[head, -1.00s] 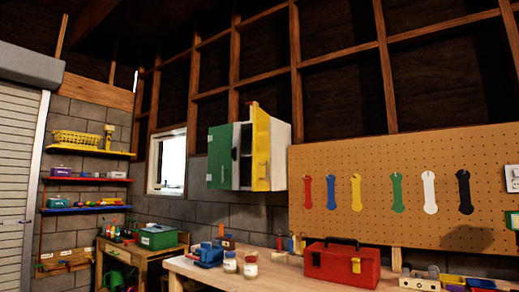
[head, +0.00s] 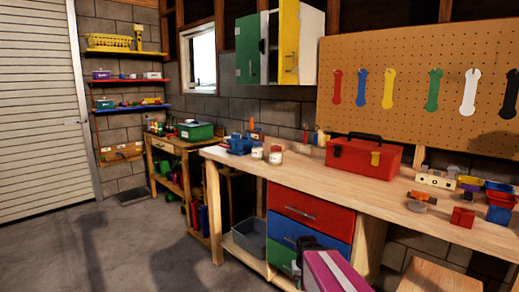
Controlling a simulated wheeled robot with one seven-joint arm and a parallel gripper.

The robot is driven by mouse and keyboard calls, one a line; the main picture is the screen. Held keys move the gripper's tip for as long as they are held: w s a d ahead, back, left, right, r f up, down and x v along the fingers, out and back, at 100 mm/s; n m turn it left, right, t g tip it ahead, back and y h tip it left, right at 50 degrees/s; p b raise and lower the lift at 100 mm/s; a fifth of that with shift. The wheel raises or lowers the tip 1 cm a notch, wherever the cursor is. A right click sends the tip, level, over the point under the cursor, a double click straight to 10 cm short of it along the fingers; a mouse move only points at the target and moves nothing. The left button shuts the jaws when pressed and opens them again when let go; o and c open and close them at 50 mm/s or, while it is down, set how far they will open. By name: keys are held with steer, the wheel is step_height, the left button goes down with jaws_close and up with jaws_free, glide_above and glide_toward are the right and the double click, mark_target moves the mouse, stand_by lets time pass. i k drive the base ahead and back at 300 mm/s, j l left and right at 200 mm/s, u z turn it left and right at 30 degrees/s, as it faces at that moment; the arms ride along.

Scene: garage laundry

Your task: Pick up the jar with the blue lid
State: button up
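Two small jars stand side by side on the wooden workbench (head: 230,158), near its left end. The right jar (head: 276,157) has a red lid and a pale label. The left jar (head: 257,154) has a pale body, and its lid is too small to tell its colour. I cannot make out a jar with a clearly blue lid. No gripper fingers can be made out in the head view.
A blue vise-like tool (head: 239,146) sits just left of the jars. A red toolbox (head: 363,157) stands to their right. A magenta and dark shape (head: 330,272) is at the bottom edge. Grey floor (head: 130,240) is open on the left.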

mark_target(257, 149)
steer(key=j+z, duration=0.1)
steer(key=z, duration=0.35)
steer(key=j+z, duration=0.15)
steer(key=z, duration=0.3)
steer(key=j+z, duration=0.2)
steer(key=j, duration=0.2)
steer(key=k+j+z, duration=0.25)
steer(key=j, duration=0.15)
steer(key=j+z, duration=0.2)
steer(key=j, duration=0.25)
steer(key=k+j+z, duration=0.2)
steer(key=j, duration=0.15)
steer(key=k+j+z, duration=0.25)
steer(key=i+j, duration=0.1)
steer(key=j, duration=0.05)
